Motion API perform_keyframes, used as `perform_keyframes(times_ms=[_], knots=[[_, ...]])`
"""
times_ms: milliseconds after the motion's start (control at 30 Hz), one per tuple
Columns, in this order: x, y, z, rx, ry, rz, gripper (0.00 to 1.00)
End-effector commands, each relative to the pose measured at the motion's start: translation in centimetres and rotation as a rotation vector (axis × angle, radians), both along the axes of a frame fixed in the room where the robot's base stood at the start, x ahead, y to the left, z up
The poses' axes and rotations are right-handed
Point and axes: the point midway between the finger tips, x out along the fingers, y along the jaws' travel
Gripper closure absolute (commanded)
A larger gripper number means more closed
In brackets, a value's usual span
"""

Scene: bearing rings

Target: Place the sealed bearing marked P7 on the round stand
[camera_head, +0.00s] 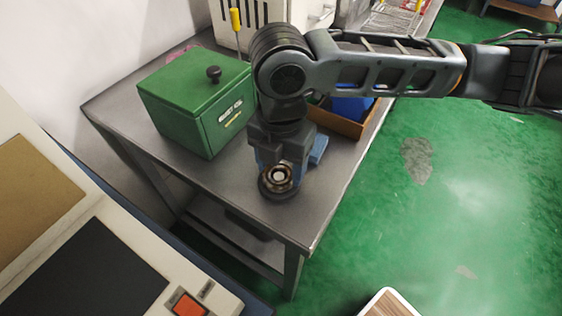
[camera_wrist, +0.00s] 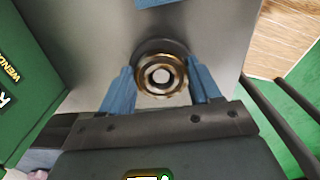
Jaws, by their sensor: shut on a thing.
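A bearing ring (camera_head: 279,177) with a brass-coloured rim and a dark inner band is in my gripper (camera_head: 277,166). In the wrist view the bearing (camera_wrist: 160,88) sits between the two blue fingers of my gripper (camera_wrist: 161,78), which are shut on its sides. A pale round spot shows in its centre. The dark round stand (camera_head: 268,192) is directly under the bearing on the grey table; its disc edge (camera_wrist: 161,45) shows behind the ring. I cannot tell whether the bearing touches the stand. No P7 mark is readable.
A green lidded box (camera_head: 190,103) stands left of my gripper on the table (camera_head: 222,190). A brown tray with a blue thing (camera_head: 350,107) lies behind to the right, and a small blue object (camera_head: 319,149) is close by my gripper. The table's front is clear.

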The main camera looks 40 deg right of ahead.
Motion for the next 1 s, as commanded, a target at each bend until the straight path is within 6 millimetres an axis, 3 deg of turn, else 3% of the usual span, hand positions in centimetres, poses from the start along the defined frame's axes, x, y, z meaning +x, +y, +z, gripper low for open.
perform_keyframes(times_ms=[433,467,500,733,1000], knots=[[0.01,-0.01,-0.28,0.0,0.0,0.0,0.67],[0.01,-0.01,-0.27,0.0,0.0,0.0,0.35],[0.01,-0.01,-0.27,0.0,0.0,0.0,0.31],[0.01,0.0,-0.28,0.0,0.0,0.0,0.09],[0.0,0.0,-0.23,0.0,0.0,0.0,0.08]])
